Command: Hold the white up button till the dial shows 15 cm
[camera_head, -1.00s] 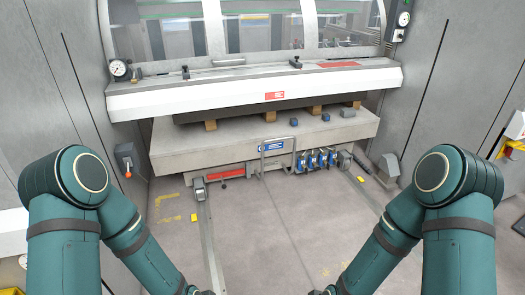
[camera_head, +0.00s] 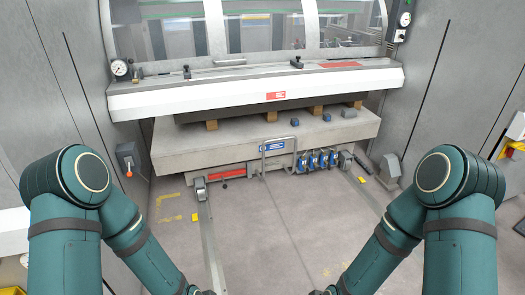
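The panel bender's white upper beam (camera_head: 200,98) stands ahead, above a thick grey lower table (camera_head: 230,142). A round white dial (camera_head: 120,68) sits at the beam's left end. A second round dial (camera_head: 404,19) is on the right post. Both are too small to read. A small dark control box (camera_head: 398,35) sits below the right dial; I cannot make out a white up button. Both my arms hang down at the sides, well away from the dials. Only dark wrist parts show at the bottom edge, and the gripper fingers are out of frame.
A grey box with an orange-tipped lever (camera_head: 127,160) is on the left wall. Blue clamps (camera_head: 318,160) and a metal handle frame (camera_head: 278,156) are at the table's front. The floor (camera_head: 270,225) between my arms is clear, with rails on both sides.

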